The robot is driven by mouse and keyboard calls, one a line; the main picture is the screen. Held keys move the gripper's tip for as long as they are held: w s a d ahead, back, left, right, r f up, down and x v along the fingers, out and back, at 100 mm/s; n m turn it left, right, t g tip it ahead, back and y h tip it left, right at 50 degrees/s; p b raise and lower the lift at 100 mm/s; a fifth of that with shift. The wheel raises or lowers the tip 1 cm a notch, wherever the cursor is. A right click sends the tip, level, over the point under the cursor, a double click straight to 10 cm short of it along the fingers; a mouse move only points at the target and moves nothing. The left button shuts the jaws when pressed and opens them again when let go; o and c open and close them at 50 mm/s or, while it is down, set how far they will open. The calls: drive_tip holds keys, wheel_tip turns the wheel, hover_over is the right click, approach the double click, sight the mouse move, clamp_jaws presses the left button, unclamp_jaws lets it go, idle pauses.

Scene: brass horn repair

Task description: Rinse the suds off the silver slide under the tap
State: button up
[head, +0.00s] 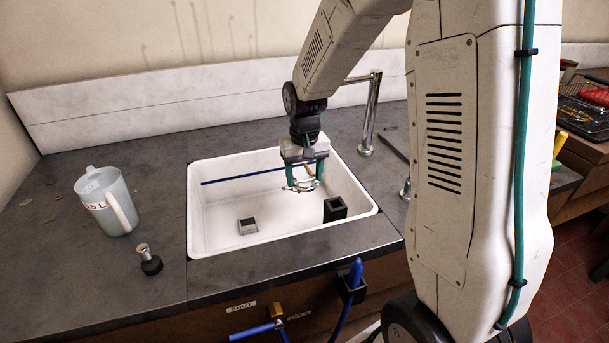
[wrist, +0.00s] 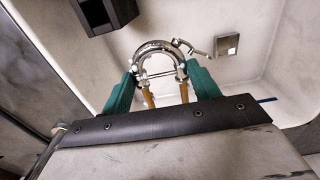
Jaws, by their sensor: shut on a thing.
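The silver slide (head: 300,187), a U-shaped tube with a small side lever, is held in my gripper (head: 306,174) inside the white sink, above its floor. In the wrist view the slide (wrist: 157,46) sits between my teal fingers (wrist: 161,82), its bow pointing away from my wrist; two brass-coloured pieces show between the fingers. Small white specks on the slide may be suds. The chrome tap (head: 371,112) stands behind the sink to the right; its spout end is hidden behind my arm. I see no clear water stream.
The sink (head: 220,253) holds a black square holder (head: 335,208) at right and a small grey box-like fitting (head: 248,225). A jug (head: 108,203) and a small black-based part (head: 149,260) stand on the left counter. Blue-handled valves (head: 262,327) are at the front.

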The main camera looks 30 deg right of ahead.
drive_tip(key=shift+w+d, duration=0.1)
drive_tip(key=shift+w+d, duration=0.3)
idle(0.3)
drive_tip(key=shift+s+a, duration=0.35)
drive_tip(key=shift+a, duration=0.05)
drive_tip(key=s+d, duration=0.5)
drive_tip(key=shift+s+d, duration=0.35)
drive_tip(key=shift+s, duration=0.05)
idle(0.6)
idle(1.1)
